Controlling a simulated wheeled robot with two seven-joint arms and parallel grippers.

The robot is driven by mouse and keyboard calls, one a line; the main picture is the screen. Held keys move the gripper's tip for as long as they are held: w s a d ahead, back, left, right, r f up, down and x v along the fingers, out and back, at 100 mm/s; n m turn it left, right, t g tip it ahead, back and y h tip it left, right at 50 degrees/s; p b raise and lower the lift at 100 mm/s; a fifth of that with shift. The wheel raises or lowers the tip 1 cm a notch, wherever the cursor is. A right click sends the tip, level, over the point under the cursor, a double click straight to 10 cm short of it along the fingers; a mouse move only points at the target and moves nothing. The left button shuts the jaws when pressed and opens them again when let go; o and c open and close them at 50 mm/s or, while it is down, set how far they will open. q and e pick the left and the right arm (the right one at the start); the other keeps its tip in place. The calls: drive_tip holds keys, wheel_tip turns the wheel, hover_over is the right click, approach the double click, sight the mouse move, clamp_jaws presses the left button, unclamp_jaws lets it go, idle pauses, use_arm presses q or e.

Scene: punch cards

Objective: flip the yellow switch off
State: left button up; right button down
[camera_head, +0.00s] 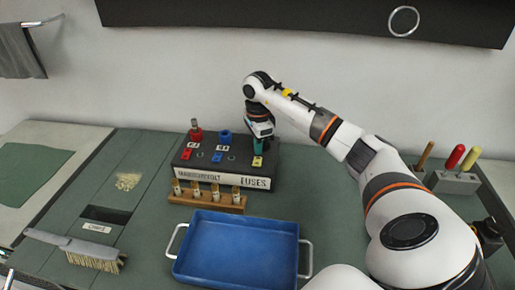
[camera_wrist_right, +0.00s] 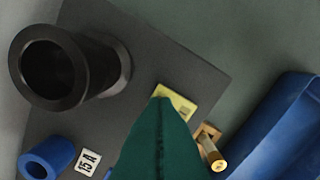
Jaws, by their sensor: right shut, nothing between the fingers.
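The yellow switch (camera_head: 257,161) is on the right part of the dark fuse box (camera_head: 185,166) top. In the right wrist view, part of its yellow plate (camera_wrist_right: 177,101) shows just past the fingertips; the rest is hidden behind them. My right gripper (camera_head: 260,146) has green fingers, shut and empty, pointing down just above the yellow switch. In the wrist view the shut fingers (camera_wrist_right: 160,105) overlap the plate; I cannot tell if they touch it. The lever's position is unclear. My left gripper is not in view.
Red (camera_head: 186,152) and blue (camera_head: 217,157) switches sit left of the yellow one. A black cylinder (camera_wrist_right: 45,75) stands on the box. A wooden rack (camera_head: 205,203) of brass fuses and a blue tray (camera_head: 243,217) are in front. A brush (camera_head: 80,249) lies left.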

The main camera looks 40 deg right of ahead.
sight(258, 158)
wheel_tip(258, 158, up, 5)
drive_tip(key=p, duration=0.3)
drive_tip(key=shift+r, duration=0.1)
idle(0.6)
